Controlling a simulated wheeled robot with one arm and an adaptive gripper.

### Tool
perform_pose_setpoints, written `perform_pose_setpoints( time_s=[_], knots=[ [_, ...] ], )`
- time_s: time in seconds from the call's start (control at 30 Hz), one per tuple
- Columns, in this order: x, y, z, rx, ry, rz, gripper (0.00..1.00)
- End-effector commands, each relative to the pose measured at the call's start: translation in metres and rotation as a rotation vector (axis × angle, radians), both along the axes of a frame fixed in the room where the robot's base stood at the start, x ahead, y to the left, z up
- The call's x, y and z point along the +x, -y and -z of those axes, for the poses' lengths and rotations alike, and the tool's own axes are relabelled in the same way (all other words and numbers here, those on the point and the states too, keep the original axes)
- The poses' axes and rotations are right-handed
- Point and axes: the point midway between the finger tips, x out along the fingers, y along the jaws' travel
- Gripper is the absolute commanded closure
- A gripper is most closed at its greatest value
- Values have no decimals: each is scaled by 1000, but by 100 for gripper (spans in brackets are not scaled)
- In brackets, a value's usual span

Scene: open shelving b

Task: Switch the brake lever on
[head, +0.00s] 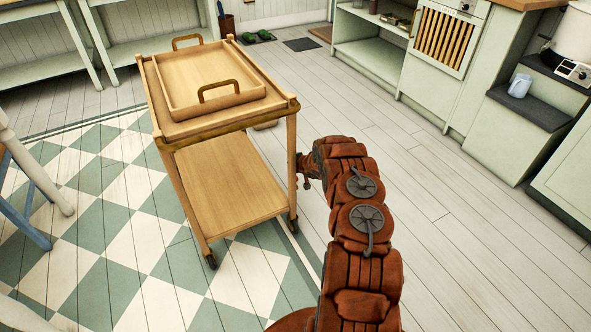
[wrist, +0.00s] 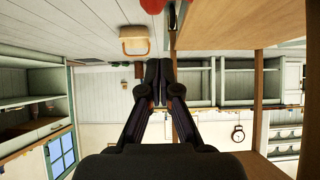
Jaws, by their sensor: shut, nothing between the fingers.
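A wooden two-tier trolley (head: 232,178) stands on caster wheels in the head view. A dark caster (head: 292,225) is under its near right leg, and another caster (head: 211,261) is under its near left leg. I cannot make out a brake lever for certain. A small red part (wrist: 153,4) is cut off at the top edge of the upside-down wrist view, beside a wooden leg; I cannot tell what it is. My gripper (wrist: 158,76) is shut and empty in the wrist view. In the head view my arm ends beside the trolley's right leg, with the fingertips hard to see.
A tray with two handles (head: 205,82) sits on the trolley top. Open shelves (head: 145,40) stand behind at left, and an oven cabinet (head: 445,60) at right. A stool or chair (head: 35,185) is at the left edge. The plank floor (head: 480,240) at right is clear.

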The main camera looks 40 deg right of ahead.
Motion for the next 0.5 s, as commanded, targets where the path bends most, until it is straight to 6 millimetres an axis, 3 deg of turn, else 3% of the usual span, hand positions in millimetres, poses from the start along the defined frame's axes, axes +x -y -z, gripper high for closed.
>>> perform_pose_setpoints(
  time_s=[0.5],
  knots=[
    [-29, -1, -36, 2, -3, 6, 100]
  ],
)
